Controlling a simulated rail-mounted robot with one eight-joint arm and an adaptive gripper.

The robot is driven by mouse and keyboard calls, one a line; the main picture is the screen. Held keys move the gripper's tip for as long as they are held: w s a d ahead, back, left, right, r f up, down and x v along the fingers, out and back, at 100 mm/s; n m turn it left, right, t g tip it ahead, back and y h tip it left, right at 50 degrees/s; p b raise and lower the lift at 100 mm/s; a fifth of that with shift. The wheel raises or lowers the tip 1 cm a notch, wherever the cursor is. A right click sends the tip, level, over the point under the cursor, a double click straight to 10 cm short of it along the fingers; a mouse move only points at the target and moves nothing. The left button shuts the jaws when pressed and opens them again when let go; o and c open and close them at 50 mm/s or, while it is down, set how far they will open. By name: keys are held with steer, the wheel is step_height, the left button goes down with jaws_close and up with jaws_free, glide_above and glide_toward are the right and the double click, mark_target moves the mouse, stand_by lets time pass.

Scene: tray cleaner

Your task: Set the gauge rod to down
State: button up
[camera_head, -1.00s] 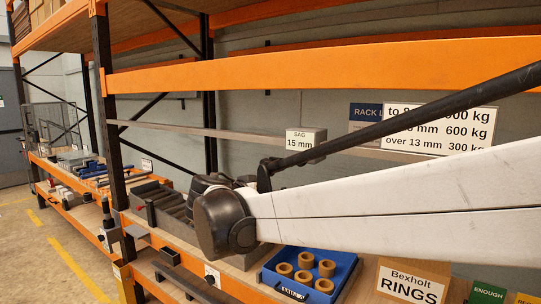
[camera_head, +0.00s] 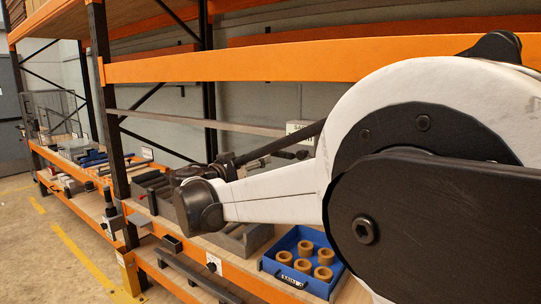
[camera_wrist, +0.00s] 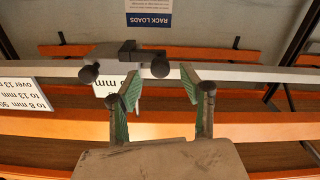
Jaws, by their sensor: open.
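A long pale grey bar (camera_wrist: 250,73) crosses the wrist view beyond my fingers; it may be the gauge rod, but I cannot tell for sure. A dark block with two round black knobs (camera_wrist: 122,54) sits at this bar. My gripper (camera_wrist: 160,84) is open and empty, its green-padded fingers spread below the bar. One knob shows between the fingertips; I cannot tell whether anything touches. In the head view the grey bar (camera_head: 200,124) runs along the rack below the orange beam, and my arm hides its right part.
A blue tray (camera_head: 266,266) with several tan rings stands on the orange-edged shelf. A small white sign (camera_head: 299,127) is mostly hidden by my arm. An orange beam (camera_head: 230,68) runs above. A rack-loads sign (camera_wrist: 149,12) shows in the wrist view. Floor at left is clear.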

steer(key=shift+p+x, duration=0.3)
steer(key=shift+x, duration=2.3)
steer(key=shift+c, duration=0.4)
jaws_close()
